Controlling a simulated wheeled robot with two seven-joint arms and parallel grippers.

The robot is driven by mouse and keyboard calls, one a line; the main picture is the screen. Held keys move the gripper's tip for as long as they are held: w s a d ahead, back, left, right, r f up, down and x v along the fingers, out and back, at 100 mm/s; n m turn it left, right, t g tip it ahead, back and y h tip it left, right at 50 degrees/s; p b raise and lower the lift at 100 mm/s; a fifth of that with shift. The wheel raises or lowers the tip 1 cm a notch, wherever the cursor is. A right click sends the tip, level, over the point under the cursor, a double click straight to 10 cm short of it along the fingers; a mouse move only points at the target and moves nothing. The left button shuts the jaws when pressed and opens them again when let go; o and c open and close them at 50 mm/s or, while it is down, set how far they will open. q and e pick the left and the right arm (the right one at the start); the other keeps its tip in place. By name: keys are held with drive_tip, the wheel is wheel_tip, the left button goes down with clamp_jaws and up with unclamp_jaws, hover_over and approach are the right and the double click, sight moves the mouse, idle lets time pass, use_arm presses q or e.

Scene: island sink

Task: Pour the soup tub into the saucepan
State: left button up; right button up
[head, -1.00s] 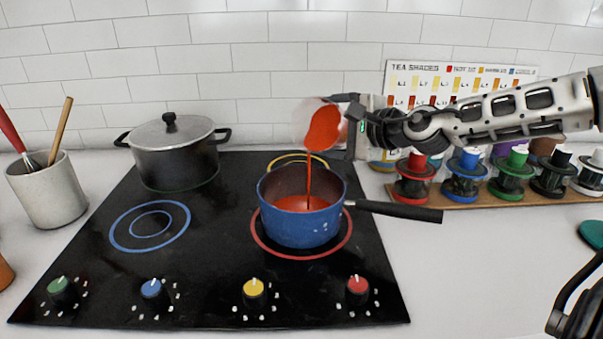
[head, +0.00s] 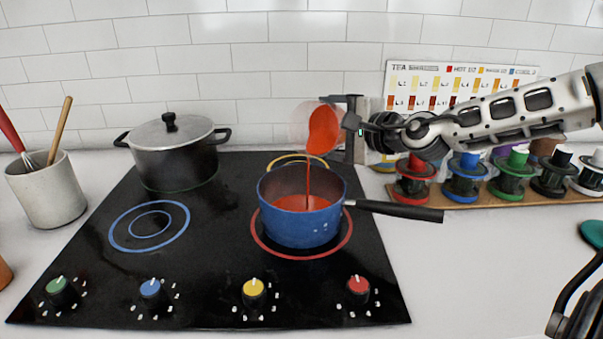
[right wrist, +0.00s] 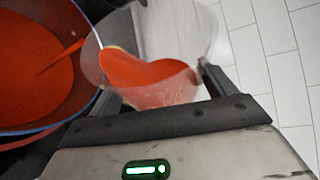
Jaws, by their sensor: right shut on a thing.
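The blue saucepan (head: 297,222) sits on the red-ringed burner at the front right of the hob, its black handle pointing right. It holds red soup, which also shows in the right wrist view (right wrist: 38,62). My right gripper (head: 338,122) is shut on the clear soup tub (head: 301,126) above the pan's back right. The tub is tipped to the left, with red soup still inside (right wrist: 145,75). A thin red stream falls from its rim into the saucepan. My left gripper is not in view.
A lidded black pot (head: 176,158) stands on the back left burner. A utensil crock (head: 50,190) is at the far left. A rack of colored-top jars (head: 465,175) and a tea shades chart (head: 460,85) are behind my right arm. The counter right of the hob is mostly clear.

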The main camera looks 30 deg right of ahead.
drive_tip(key=shift+s+a+r+n+b, duration=0.2)
drive_tip(key=shift+a+n, duration=0.05)
drive_tip(key=shift+a, duration=0.1)
drive_tip(key=shift+s+a+r+n+b, duration=0.15)
drive_tip(key=shift+s+a+n+b, duration=0.1)
drive_tip(key=shift+a, duration=0.1)
drive_tip(key=shift+a+r+n+t+h+b, duration=0.2)
drive_tip(key=shift+r+n+t+h+b, duration=0.1)
drive_tip(key=shift+n+t+b, duration=0.4)
idle(0.4)
